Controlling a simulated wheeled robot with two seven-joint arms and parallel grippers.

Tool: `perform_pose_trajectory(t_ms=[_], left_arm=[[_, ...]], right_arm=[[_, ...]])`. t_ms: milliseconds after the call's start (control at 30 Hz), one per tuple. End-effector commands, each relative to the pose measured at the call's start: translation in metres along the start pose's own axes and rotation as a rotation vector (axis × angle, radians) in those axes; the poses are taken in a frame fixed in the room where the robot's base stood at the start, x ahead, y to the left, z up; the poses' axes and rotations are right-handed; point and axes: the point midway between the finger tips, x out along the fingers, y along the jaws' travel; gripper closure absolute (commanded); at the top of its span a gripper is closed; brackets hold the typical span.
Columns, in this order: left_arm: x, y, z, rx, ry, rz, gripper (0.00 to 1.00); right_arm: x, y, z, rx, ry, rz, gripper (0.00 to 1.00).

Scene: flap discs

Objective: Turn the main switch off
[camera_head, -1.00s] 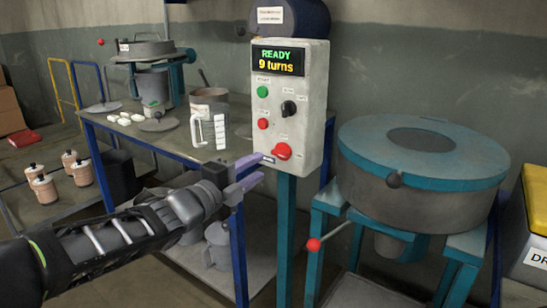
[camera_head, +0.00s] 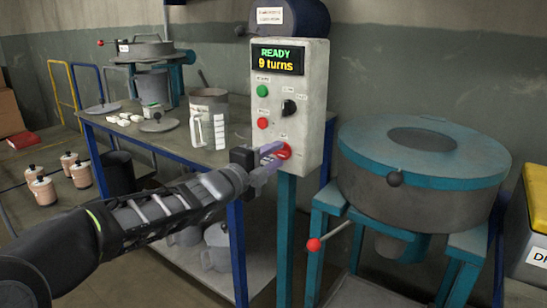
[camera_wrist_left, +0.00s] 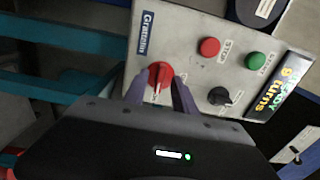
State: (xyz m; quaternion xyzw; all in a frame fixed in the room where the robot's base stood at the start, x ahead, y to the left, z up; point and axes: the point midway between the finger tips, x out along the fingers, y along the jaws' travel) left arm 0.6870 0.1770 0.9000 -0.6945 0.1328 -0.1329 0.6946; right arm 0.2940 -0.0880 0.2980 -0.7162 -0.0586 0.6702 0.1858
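The control box (camera_head: 315,100) stands on a teal post, its display reading "READY 9 turns". The main switch is the red rotary knob (camera_head: 284,151) low on its front. In the left wrist view the red knob (camera_wrist_left: 160,75) has a pale pointer line. My left gripper (camera_head: 271,155) is at the knob, and in the left wrist view its two purple fingers (camera_wrist_left: 160,92) are apart, one on each side of the knob. I cannot tell whether they touch it. My right gripper is not in view.
A green button (camera_head: 262,90), a red button (camera_head: 262,124) and a black knob (camera_head: 289,107) sit above the switch. A round teal-topped machine (camera_head: 423,155) stands to the right. A bench (camera_head: 178,149) with a jug (camera_head: 197,128) and pots is behind my left arm.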

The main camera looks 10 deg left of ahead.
Motion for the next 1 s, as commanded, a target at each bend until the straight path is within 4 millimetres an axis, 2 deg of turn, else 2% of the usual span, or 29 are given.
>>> perform_pose_trajectory(t_ms=[67, 400, 1000], left_arm=[[-0.0002, 0.0, 0.0001, 0.0, 0.0, 0.0, 0.71], [-0.0003, 0.0001, 0.0002, 0.0, 0.0, 0.0, 0.99], [-0.0004, 0.0002, 0.0003, -0.01, -0.001, 0.001, 1.0]], right_arm=[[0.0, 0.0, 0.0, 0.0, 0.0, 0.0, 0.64], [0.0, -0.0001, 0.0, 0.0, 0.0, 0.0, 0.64], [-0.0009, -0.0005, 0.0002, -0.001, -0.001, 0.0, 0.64]])
